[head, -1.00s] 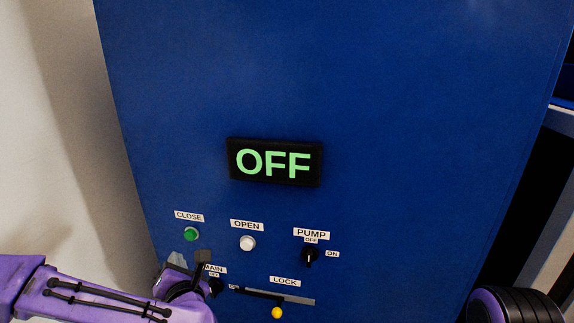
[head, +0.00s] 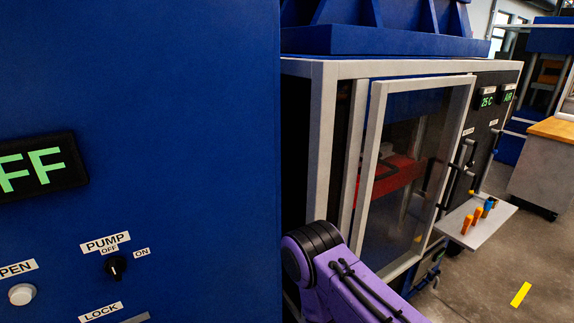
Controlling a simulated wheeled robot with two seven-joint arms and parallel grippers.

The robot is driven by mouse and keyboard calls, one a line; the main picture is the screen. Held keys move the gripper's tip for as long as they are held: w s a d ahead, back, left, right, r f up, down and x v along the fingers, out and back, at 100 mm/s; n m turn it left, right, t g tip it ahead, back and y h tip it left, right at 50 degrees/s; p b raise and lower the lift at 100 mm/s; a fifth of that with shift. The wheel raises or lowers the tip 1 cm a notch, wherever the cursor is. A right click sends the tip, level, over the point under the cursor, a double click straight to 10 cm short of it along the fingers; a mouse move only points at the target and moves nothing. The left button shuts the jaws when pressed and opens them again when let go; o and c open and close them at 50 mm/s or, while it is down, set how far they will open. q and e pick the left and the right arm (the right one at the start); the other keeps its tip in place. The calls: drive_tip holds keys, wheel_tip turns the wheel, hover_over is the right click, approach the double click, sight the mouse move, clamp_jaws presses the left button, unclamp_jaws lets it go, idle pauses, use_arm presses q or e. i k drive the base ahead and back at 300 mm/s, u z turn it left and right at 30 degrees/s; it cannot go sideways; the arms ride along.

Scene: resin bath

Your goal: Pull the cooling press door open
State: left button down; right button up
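The press door (head: 371,150) is a glass panel in a light grey frame, right of centre in the head view. Red parts show through the glass. A dark handle (head: 467,152) stands near its right side. My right arm's purple link crosses in front of the lower left part of the door. Neither gripper shows in this view, so I cannot see whether anything touches the door.
A blue control cabinet (head: 200,130) with a PUMP knob (head: 116,266) fills the left. A small shelf (head: 482,226) with orange and blue-handled tools juts out right of the door.

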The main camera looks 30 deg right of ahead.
sight(380, 88)
drive_tip(key=z, duration=1.95)
drive_tip(key=k, duration=0.65)
drive_tip(key=z, duration=0.75)
drive_tip(key=i, duration=1.65)
drive_tip(key=u, duration=0.3)
